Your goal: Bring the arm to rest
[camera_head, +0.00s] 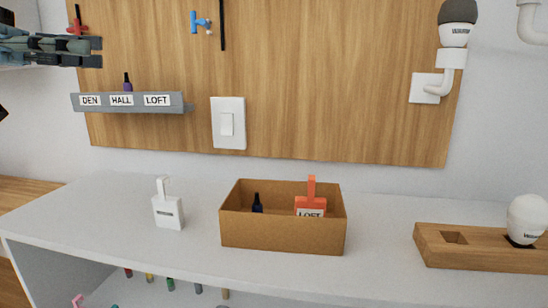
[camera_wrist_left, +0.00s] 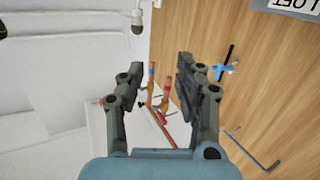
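My left gripper (camera_head: 96,52) is at the upper left of the head view, seen side-on, above a grey wall rack. In the left wrist view its two fingers (camera_wrist_left: 160,82) stand apart. Nothing is clearly held between them; copper-coloured pipework with red and blue parts (camera_wrist_left: 160,98) shows in the gap, seemingly behind the fingers. My right gripper is in neither view.
The grey rack (camera_head: 180,104) carries DEN, HALL and LOFT labels. On the white counter (camera_head: 120,225) stand a white tag (camera_head: 168,212), a brown box (camera_head: 283,236) holding an orange LOFT tag (camera_head: 310,200), and a wooden block (camera_head: 470,250) with a white bulb (camera_head: 527,217).

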